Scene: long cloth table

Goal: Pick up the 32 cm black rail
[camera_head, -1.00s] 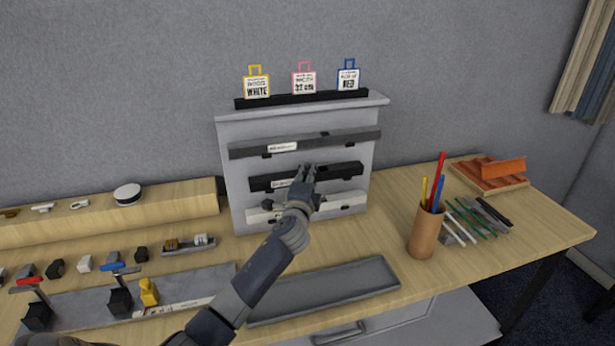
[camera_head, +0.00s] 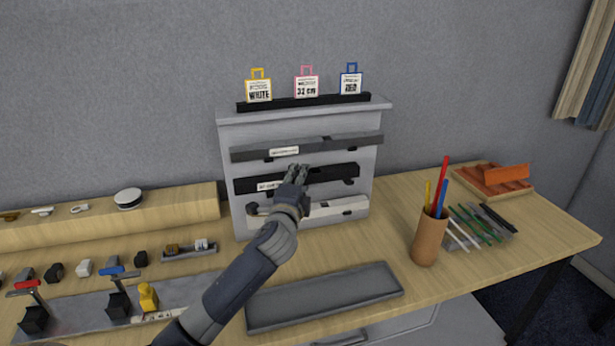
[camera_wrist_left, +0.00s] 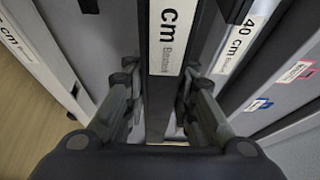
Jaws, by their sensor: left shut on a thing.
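The black rail (camera_head: 335,175) is in front of the middle of the grey rack, lying nearly level. It bears a white label, only partly readable. My left gripper (camera_head: 296,172) is shut on this rail near its middle, and its fingers hide part of it. In the left wrist view the black rail (camera_wrist_left: 157,115) runs between the two fingers (camera_wrist_left: 158,78), its label showing "cm". The length number is out of that view. My right gripper is not in view.
The grey rack (camera_head: 230,127) also bears a dark grey rail (camera_head: 345,143) above, labelled 40 cm (camera_wrist_left: 238,45) in the wrist view, and a white rail (camera_head: 340,207) below. A grey tray (camera_head: 325,297) lies empty in front. A pencil cup (camera_head: 429,240) stands to the right.

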